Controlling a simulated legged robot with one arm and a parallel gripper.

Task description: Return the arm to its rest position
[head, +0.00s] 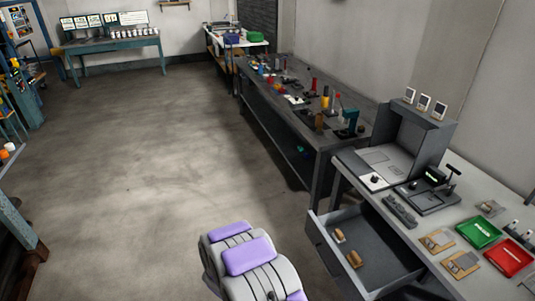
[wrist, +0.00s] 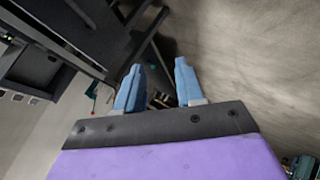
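My arm (head: 245,262), grey with purple pads, shows at the bottom middle of the head view, over the floor and left of an open drawer. My gripper (wrist: 158,82) shows in the wrist view with two blue fingers standing apart. Nothing is seen held between them. The fingers cannot be made out in the head view. In the wrist view, dark furniture lies beyond the left finger and bare floor beyond the right one.
The open grey drawer (head: 372,262) holds small tan pieces (head: 354,258) and juts out near my arm. A workbench (head: 480,185) with red and green trays stands right. A long dark table (head: 290,115) with tools runs behind. The floor (head: 140,160) at left is clear.

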